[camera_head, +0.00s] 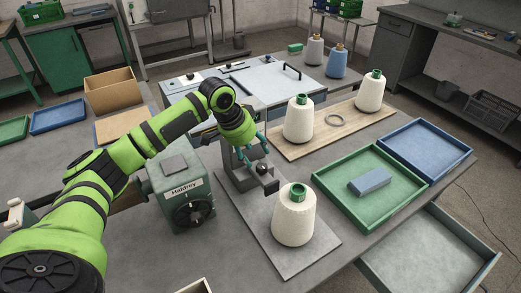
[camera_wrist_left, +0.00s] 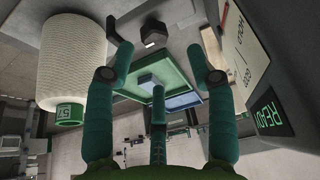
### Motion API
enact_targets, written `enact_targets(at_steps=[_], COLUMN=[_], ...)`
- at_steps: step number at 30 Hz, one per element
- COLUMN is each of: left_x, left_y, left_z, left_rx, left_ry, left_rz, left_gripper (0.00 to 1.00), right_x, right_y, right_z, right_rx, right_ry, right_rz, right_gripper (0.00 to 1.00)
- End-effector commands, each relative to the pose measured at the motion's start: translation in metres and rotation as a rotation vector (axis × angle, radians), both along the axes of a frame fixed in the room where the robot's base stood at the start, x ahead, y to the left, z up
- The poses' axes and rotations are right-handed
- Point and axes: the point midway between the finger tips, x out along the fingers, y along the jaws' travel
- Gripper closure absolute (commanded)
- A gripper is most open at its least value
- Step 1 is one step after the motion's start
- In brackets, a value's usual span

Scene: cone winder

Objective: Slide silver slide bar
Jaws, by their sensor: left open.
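The cone winder (camera_head: 180,190), a green-grey machine labelled "Haldrey", stands on the table with a dark round dial on its front. A grey metal stand (camera_head: 240,175) rises from a flat grey base plate beside it. My right gripper is not in view.
A white yarn cone (camera_head: 294,218) stands on the plate close to the gripper. More cones (camera_head: 299,122) and a ring (camera_head: 334,119) rest on a wooden board behind. A green tray (camera_head: 340,212) holding a blue block and a blue tray (camera_head: 425,145) lie to the right.

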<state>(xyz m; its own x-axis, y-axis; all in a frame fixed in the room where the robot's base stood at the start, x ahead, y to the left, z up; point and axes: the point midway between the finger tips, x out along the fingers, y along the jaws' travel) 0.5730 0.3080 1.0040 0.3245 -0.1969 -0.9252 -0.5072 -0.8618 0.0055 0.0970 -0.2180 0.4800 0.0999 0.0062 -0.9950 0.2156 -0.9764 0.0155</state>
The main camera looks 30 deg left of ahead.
Motion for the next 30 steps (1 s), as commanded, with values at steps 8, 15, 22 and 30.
enact_targets(at_steps=[8,15,22,30], left_x=[0.012,0.021,0.022,0.022], left_y=[-0.008,-0.013,-0.013,-0.013], left_z=[-0.034,-0.059,-0.063,-0.063], left_rx=[-0.001,0.001,0.002,0.001], left_ry=[0.005,0.001,0.000,-0.001], left_rz=[0.000,0.000,-0.001,-0.001], left_gripper=[0.45,0.45,0.45,1.00], right_x=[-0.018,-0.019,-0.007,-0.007], right_y=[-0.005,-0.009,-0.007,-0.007], right_z=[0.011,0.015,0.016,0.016], right_rx=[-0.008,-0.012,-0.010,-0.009], right_ry=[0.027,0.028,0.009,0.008], right_rz=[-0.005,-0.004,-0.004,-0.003], right_gripper=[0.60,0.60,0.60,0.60])
